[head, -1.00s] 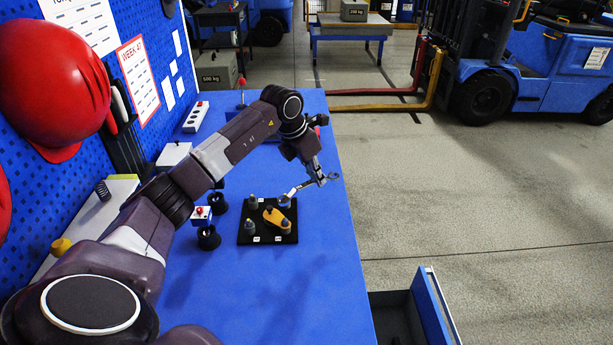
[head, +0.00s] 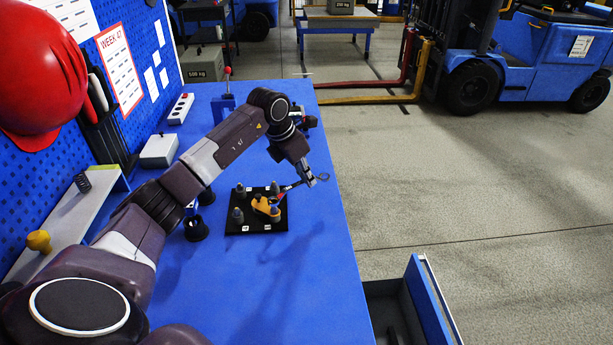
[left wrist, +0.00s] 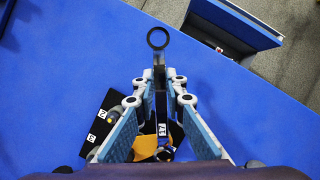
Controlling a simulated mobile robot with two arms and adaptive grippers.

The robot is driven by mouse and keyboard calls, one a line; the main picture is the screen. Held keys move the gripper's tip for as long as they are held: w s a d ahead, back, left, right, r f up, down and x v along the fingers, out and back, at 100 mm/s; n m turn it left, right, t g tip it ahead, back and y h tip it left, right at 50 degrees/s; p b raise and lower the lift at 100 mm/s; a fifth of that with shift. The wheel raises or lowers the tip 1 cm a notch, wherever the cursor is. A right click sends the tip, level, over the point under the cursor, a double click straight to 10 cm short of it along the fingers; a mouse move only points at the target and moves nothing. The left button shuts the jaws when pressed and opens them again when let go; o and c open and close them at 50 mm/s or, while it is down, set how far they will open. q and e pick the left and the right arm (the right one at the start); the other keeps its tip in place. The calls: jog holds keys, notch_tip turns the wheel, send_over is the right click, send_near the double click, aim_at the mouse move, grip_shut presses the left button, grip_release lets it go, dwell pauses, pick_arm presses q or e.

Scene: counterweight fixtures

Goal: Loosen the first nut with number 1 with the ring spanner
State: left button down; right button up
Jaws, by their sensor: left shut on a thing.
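My left gripper (head: 307,179) is shut on the ring spanner and holds it above the bench. In the left wrist view the spanner's free ring (left wrist: 157,38) points away from the jaws, and its shaft runs between the two fingers (left wrist: 160,100). In the head view the same ring (head: 323,177) points right, and the other end reaches left over the black fixture board (head: 240,230). Several grey nuts on posts stand on the board around an orange-yellow piece (head: 261,205). I cannot tell whether the spanner touches a nut. The number 1 is not readable.
The blue bench (head: 310,290) is clear in front and to the right of the board. Black round parts (head: 196,229) stand left of it. An open drawer (head: 432,300) juts out at the right edge. A pegboard with a red helmet (head: 40,85) is at left.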

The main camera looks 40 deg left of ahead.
pick_arm(q)
jog(key=shift+f+b, duration=0.95)
jog(key=shift+f, duration=0.65)
dwell(1.1)
dwell(0.4)
jog(key=shift+w+a+n+y+p, duration=0.2)
jog(key=shift+a+n+y+p, duration=0.1)
jog(key=shift+a+n, duration=0.55)
jog(key=shift+w+a+n+y+p, duration=0.15)
jog(key=shift+a+n+y, duration=0.15)
jog(key=shift+a+n, duration=0.5)
jog(key=shift+d+r+p, duration=0.1)
jog(key=shift+r+p, duration=1.3)
jog(key=shift+r, duration=0.7)
jog(key=shift+r+p, duration=1.1)
jog(key=shift+r, duration=0.4)
